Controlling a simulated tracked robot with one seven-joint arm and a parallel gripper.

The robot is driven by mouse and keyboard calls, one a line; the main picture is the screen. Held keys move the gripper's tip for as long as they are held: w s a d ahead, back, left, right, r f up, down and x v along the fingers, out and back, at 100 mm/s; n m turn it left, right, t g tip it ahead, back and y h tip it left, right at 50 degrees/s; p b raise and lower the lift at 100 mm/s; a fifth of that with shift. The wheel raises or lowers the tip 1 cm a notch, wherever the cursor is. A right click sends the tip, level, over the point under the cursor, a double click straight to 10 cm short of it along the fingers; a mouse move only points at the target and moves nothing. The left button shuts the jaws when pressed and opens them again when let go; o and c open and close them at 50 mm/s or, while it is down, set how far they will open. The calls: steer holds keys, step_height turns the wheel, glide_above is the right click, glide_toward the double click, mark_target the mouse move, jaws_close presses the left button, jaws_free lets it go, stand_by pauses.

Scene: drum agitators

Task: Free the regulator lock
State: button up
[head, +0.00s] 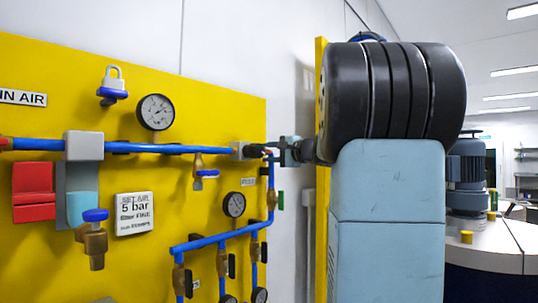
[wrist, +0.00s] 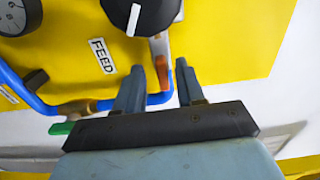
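A light padlock (head: 112,76) sits at a blue knob on the upper left of the yellow panel in the head view. A grey block (head: 84,145) with a pale blue bowl is in the blue pipe line below it. I cannot tell which part is the regulator lock. In the wrist view, a black knob (wrist: 143,10) with a white mark is at the top, beside a FEED label (wrist: 101,55). My gripper (wrist: 159,65) is open just below the knob. An orange and grey lever (wrist: 160,50) shows between its fingers; I cannot tell whether they touch it.
The panel also carries gauges (head: 156,112), a red block (head: 34,192), brass valves (head: 95,246) and a lower blue pipe (head: 215,239). My arm covers the right middle of the head view. A round table with a motor (head: 467,175) stands at right.

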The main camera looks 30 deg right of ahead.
steer(key=v, duration=1.3)
stand_by(1.7)
